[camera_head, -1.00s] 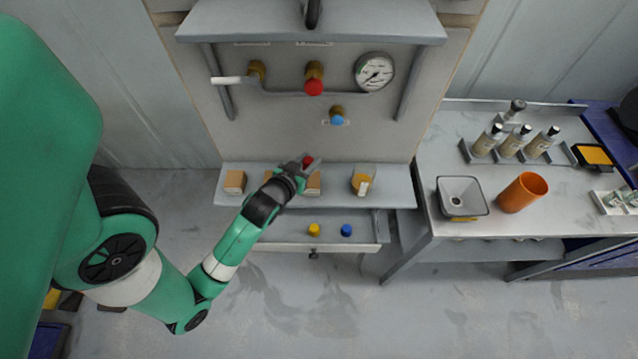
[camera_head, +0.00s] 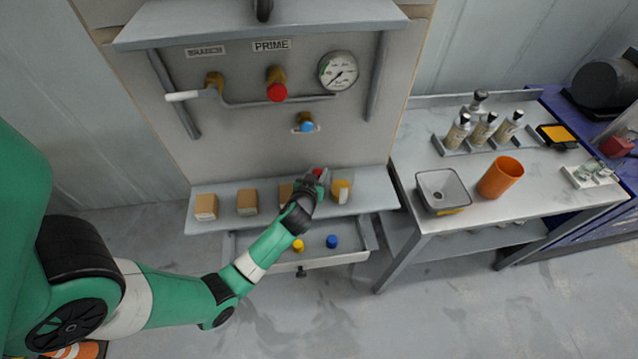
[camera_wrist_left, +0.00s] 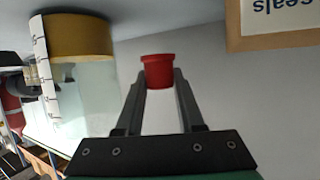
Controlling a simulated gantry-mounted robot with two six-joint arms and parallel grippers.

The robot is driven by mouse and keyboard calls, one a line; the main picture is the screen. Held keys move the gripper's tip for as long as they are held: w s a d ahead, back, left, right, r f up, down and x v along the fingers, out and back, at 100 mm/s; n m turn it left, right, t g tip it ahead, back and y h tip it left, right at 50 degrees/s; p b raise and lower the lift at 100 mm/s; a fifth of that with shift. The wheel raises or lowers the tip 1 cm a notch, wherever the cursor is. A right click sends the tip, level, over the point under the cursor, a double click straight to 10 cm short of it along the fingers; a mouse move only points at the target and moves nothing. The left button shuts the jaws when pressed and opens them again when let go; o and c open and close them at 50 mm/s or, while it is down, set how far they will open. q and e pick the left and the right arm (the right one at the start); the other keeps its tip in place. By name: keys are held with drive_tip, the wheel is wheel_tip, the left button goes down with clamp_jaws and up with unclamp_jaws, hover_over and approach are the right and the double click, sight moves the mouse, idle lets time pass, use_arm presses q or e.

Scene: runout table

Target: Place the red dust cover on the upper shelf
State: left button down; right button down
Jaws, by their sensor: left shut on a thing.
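My left gripper (camera_head: 313,180) is shut on the red dust cover (camera_head: 318,171), a small red cap. In the left wrist view the red dust cover (camera_wrist_left: 158,70) sits between the two fingertips (camera_wrist_left: 160,84). In the head view, the gripper is at the lower wall shelf (camera_head: 230,222), between a box and a jar; whether the cover touches the shelf is unclear. A higher grey shelf (camera_head: 200,27) runs across the top of the panel. My right gripper is not in view.
Tan boxes (camera_head: 206,207) and a yellow-topped jar (camera_head: 341,191) stand on the lower shelf. The jar is close beside the gripper in the wrist view (camera_wrist_left: 80,75). Below, an open drawer (camera_head: 350,255) holds a yellow cap (camera_head: 297,246) and a blue cap (camera_head: 332,241).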

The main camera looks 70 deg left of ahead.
use_arm(q)
drive_tip(key=shift+w+f, duration=0.25)
drive_tip(key=shift+f, duration=0.1)
wheel_tip(320, 180, down, 3)
drive_tip(key=shift+f+b, duration=0.1)
drive_tip(key=shift+b, duration=0.65)
drive_tip(key=shift+w, duration=0.1)
drive_tip(key=shift+f, duration=0.15)
drive_tip(key=c, duration=0.8)
unclamp_jaws()
